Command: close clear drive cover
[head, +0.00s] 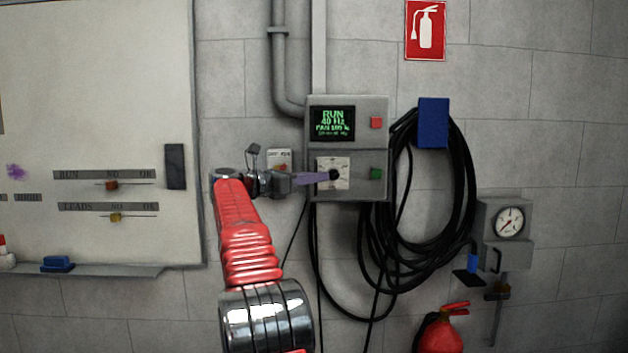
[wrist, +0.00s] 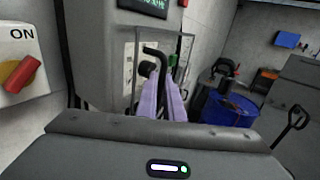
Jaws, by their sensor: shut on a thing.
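The grey drive box (head: 383,150) is on the wall, with a lit display (head: 332,123) reading RUN 40 Hz. The clear drive cover (wrist: 184,48) shows in the wrist view as a see-through panel with thin edges, in front of the box's face. Its exact angle is hard to tell. A black hooked handle (wrist: 153,50) shows at it, just beyond my fingertips. My gripper (head: 322,178) has pale purple fingers at the lower half of the box, by a white dial plate (head: 343,184). In the wrist view my gripper (wrist: 166,85) is closed around the handle's lower part, which the fingers partly hide.
A red switch (wrist: 20,75) marked ON is close on the left. A black cable coil (head: 465,200) hangs from a blue holder (head: 433,122) right of the box. A gauge box (head: 509,222) and fire extinguisher (head: 444,330) are further right. A blue drum (wrist: 230,110) stands beyond.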

